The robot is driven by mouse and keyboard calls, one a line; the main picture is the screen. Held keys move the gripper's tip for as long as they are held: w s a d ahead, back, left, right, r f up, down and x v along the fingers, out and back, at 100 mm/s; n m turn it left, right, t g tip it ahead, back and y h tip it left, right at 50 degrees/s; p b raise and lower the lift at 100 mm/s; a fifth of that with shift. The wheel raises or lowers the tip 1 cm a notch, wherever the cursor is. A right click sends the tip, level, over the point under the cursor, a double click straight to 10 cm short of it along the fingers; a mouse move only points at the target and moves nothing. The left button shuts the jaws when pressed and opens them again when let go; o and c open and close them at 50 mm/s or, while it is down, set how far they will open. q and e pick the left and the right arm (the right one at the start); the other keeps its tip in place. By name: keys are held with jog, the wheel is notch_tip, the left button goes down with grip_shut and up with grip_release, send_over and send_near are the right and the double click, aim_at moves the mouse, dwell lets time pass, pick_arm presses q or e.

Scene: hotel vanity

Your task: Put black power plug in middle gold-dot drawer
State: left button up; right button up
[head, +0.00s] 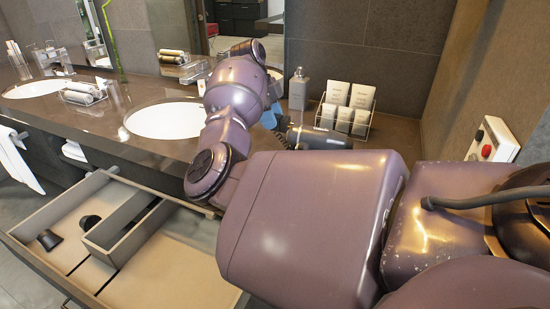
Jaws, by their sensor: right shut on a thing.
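My right arm comes in from the right and bends over the counter. My right gripper (269,117) is mostly hidden behind my forearm; only bluish parts show. It is shut on a dark cylindrical thing (322,138), which sticks out to the right above the counter. I cannot tell if this is the black power plug. An open drawer (95,180) with wooden dividers is at the lower left. A small black piece (48,240) and another black piece (90,222) lie in it. No gold dot can be made out. My left gripper is not in view.
The counter (130,100) has two white basins (165,120). Rolled towels (82,93), a soap dispenser (298,90) and a rack of white packets (340,108) stand on it. A wall box with a red button (487,150) is at the right. The drawer's front compartment looks empty.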

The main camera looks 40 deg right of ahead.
notch_tip(320, 180, down, 7)
jog(key=shift+f+b, duration=0.2)
jog(key=shift+b, duration=0.6)
notch_tip(320, 180, down, 6)
jog(key=shift+r+b, duration=0.2)
jog(key=shift+b, duration=0.6)
jog(key=shift+f, duration=0.2)
jog(key=shift+r, duration=0.1)
